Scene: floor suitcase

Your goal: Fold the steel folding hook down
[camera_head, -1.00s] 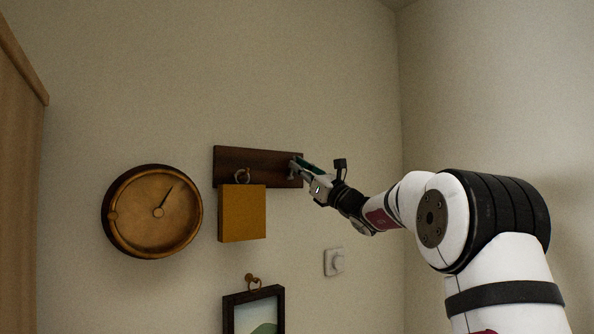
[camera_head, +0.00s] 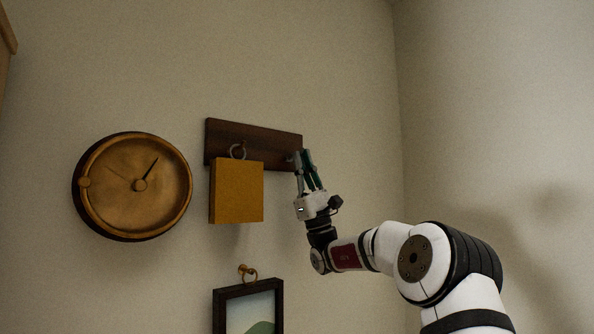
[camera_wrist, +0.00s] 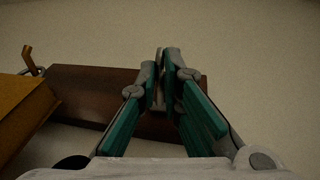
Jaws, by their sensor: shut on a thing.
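The steel folding hook (camera_head: 290,159) is at the right end of the dark wooden wall board (camera_head: 268,145), mostly hidden by my fingers. My gripper (camera_head: 302,156) reaches up to it from below and is shut on it. In the wrist view, my two fingertips (camera_wrist: 166,58) nearly meet in front of the board (camera_wrist: 85,82), and a grey piece of the hook (camera_wrist: 158,92) shows between them. The hook's exact angle cannot be told.
A yellow-brown block (camera_head: 236,191) hangs from a ring on the board, left of my gripper. A round brass clock (camera_head: 135,186) is further left. A framed picture (camera_head: 219,311) hangs below. The wall right of the board is bare.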

